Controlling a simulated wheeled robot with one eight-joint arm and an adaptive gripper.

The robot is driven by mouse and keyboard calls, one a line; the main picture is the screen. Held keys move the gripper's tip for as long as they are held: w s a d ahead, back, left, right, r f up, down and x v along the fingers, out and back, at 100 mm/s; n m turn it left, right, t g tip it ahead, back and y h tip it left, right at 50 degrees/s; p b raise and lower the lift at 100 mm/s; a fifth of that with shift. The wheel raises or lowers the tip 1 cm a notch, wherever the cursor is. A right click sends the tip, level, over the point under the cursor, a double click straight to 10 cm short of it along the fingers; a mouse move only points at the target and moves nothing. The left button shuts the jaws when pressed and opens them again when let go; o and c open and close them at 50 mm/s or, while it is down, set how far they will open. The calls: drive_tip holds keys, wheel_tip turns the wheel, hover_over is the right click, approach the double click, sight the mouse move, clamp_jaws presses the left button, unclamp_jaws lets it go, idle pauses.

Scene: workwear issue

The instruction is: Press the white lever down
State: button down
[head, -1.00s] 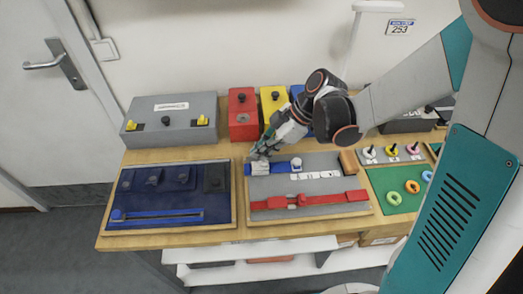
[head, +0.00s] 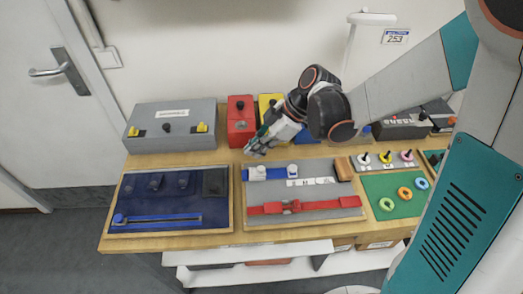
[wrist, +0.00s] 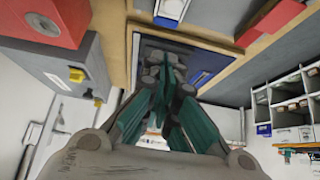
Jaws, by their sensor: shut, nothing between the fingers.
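A white lever (head: 259,173) with a blue base (head: 272,173) sits at the back left of the grey board (head: 320,206). It appears to lie low and flat, though it is small in the head view. Part of it shows at the top edge of the wrist view (wrist: 172,9). My gripper (head: 252,150) is shut and empty. In the head view its fingertips hang just behind and above the lever, seemingly apart from it. The closed fingers also show in the wrist view (wrist: 163,66).
A white knob (head: 292,168) stands right of the lever, and a red strap-like piece (head: 305,204) lies in front. A dark blue board (head: 165,205) is at the left. Red (head: 241,122) and grey (head: 165,128) boxes stand behind. A green board (head: 380,196) with rings is at the right.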

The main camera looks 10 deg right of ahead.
drive_tip(key=d+r+p, duration=0.2)
drive_tip(key=d+r, duration=0.3)
drive_tip(key=d, duration=0.3)
drive_tip(key=shift+s+d+r, duration=0.15)
drive_tip(key=shift+d+r, duration=0.05)
drive_tip(key=shift+d, duration=0.2)
drive_tip(key=s+d+r+m+t+h+b, duration=0.1)
drive_tip(key=s+d+r+m+t+h, duration=0.2)
drive_tip(key=s+m, duration=0.3)
drive_tip(key=s+d+r+m+t+h+b, duration=0.1)
drive_tip(key=s+d+r+m+t+h, duration=0.2)
drive_tip(key=s+m, duration=0.4)
drive_tip(key=r+m+t+h, duration=0.1)
drive_tip(key=m, duration=0.3)
drive_tip(key=shift+d+r+m, duration=0.3)
drive_tip(key=shift+d+r, duration=0.05)
